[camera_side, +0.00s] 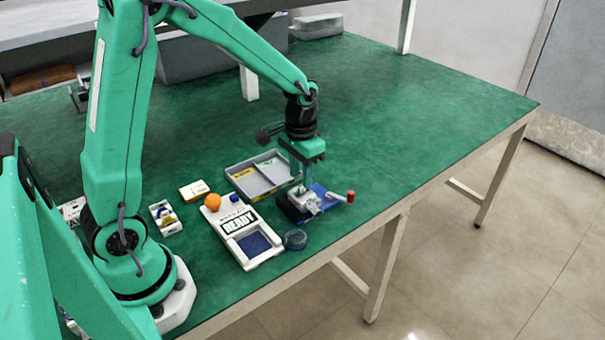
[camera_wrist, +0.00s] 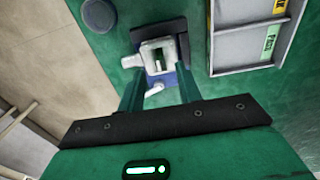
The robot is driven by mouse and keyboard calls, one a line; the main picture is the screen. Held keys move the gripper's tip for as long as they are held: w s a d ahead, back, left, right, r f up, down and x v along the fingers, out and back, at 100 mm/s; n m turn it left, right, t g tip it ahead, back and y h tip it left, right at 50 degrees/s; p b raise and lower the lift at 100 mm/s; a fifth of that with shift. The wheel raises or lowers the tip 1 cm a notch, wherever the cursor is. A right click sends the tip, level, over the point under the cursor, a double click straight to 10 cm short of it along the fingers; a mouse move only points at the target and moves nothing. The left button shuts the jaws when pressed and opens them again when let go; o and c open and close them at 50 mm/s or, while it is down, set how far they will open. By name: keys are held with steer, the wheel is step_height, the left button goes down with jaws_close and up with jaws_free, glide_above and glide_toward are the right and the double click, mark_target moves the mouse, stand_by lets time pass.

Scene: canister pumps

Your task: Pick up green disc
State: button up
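A pale grey canister pump or clamp (camera_wrist: 157,54) sits on a blue base (camera_side: 322,200). My gripper (camera_wrist: 158,88) points down over the fixture. Its two green fingers are apart, with nothing held between them in the wrist view. In the side view the gripper (camera_side: 303,182) is just above the fixture and partly hides it.
A grey divided tray (camera_side: 262,178) with yellow and green labels stands beside the fixture. A white READY device (camera_side: 240,232), an orange ball (camera_side: 213,201), a dark round lid (camera_side: 295,240) and a red-ended handle (camera_side: 351,196) are close by. The table's front edge is near.

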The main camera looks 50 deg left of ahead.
mark_target(301, 187)
steer(key=shift+f, duration=1.7)
jaws_close()
